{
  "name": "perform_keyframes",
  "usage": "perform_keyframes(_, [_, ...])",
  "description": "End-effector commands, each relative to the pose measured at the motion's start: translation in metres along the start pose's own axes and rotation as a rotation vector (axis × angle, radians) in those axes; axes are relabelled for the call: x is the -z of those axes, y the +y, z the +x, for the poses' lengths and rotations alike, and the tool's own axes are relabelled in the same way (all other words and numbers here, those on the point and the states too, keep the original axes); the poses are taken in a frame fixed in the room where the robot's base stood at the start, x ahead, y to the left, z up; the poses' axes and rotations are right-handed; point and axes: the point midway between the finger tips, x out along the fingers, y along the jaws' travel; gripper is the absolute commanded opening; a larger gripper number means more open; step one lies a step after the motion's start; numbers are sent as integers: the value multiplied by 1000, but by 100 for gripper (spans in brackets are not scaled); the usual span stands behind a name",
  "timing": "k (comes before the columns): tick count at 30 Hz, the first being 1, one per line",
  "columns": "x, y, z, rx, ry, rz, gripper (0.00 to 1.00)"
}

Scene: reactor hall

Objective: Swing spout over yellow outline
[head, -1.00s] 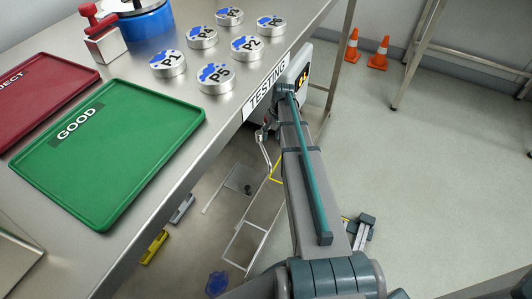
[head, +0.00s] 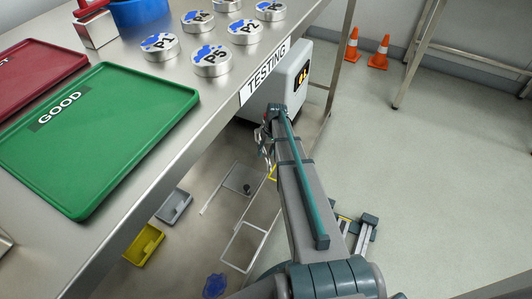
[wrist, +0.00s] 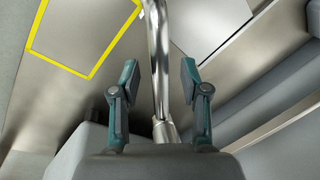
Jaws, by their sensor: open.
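The spout (wrist: 158,60) is a shiny chrome tube that runs up the middle of the wrist view, with a thicker collar at its lower end. My gripper (wrist: 160,78) is open, with one teal-grey finger on each side of the tube and a visible gap to each. The yellow outline (wrist: 60,66) is a square on the metal surface, left of the spout in the wrist view; the tube is not over its visible part. In the head view, my gripper (head: 265,143) is small beside the bench edge, and only a bit of the yellow outline (head: 272,173) shows past my arm.
A steel bench holds a green GOOD tray (head: 95,212), a red tray (head: 32,72) and several labelled pucks (head: 212,65). A grey box (head: 278,92) stands near my gripper. Grey (head: 174,207) and yellow (head: 144,245) bins lie below. Open floor is at right.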

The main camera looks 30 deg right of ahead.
Motion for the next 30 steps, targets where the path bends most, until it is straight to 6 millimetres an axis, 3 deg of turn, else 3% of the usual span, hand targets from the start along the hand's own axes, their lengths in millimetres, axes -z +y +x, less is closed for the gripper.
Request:
perform_keyframes(7, [0, 0, 0, 0, 0, 0, 44])
perform_keyframes(15, [0, 0, 0, 0, 0, 0, 0])
perform_keyframes(30, [2, -9, 0, 0, -8, -38, 0])
